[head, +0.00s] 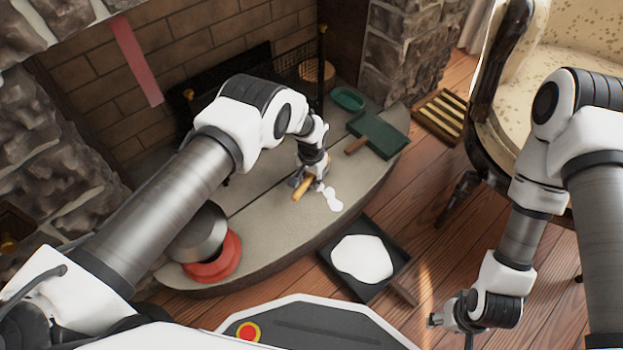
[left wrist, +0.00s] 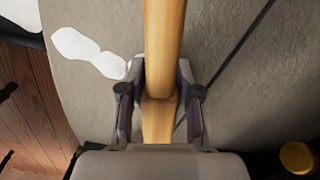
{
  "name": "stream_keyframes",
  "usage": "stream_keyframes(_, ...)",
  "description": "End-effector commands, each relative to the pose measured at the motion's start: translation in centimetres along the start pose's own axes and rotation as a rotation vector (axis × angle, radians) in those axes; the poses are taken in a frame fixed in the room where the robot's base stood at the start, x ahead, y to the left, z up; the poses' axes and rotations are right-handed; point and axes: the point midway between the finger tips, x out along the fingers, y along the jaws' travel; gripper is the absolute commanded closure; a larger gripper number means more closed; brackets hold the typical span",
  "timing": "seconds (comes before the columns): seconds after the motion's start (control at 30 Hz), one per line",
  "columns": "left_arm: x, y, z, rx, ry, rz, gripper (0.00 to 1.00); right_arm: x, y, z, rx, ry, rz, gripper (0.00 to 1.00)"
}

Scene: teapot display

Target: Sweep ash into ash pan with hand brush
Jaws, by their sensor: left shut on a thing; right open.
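My left gripper (head: 312,180) is shut on the hand brush's light wooden handle (head: 302,188), low over the stone hearth. The left wrist view shows the handle (left wrist: 164,40) between the fingers (left wrist: 160,88); the bristles cannot be made out. White ash (head: 332,198) lies on the hearth just right of the gripper, also in the left wrist view (left wrist: 88,52). The black ash pan (head: 364,293) sits on the floor beside the hearth's front edge, with a large white ash patch inside. My right gripper (head: 452,319) is open and empty, low at right.
A green pan-like tool (head: 381,134) with a wooden handle and a green dish (head: 347,98) lie on the hearth's right end. A metal pot (head: 199,235) on a red base (head: 214,262) is at left. An armchair (head: 545,45) stands at right. Wooden floor is bare around the ash pan.

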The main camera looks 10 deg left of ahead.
Motion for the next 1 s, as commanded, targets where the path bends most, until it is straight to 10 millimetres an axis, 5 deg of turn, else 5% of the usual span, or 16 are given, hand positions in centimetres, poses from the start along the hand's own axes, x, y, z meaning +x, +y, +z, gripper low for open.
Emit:
stream_keyframes(0.63,0.8,0.1,0.0,0.001,0.0,0.0,0.95,0.7,0.0,0.0,0.0,0.0,0.0,0.45)
stream_keyframes(1.0,0.7,2.8,0.9,0.001,-0.001,0.0,0.95,-0.2,0.0,0.0,0.0,0.0,0.0,0.45)
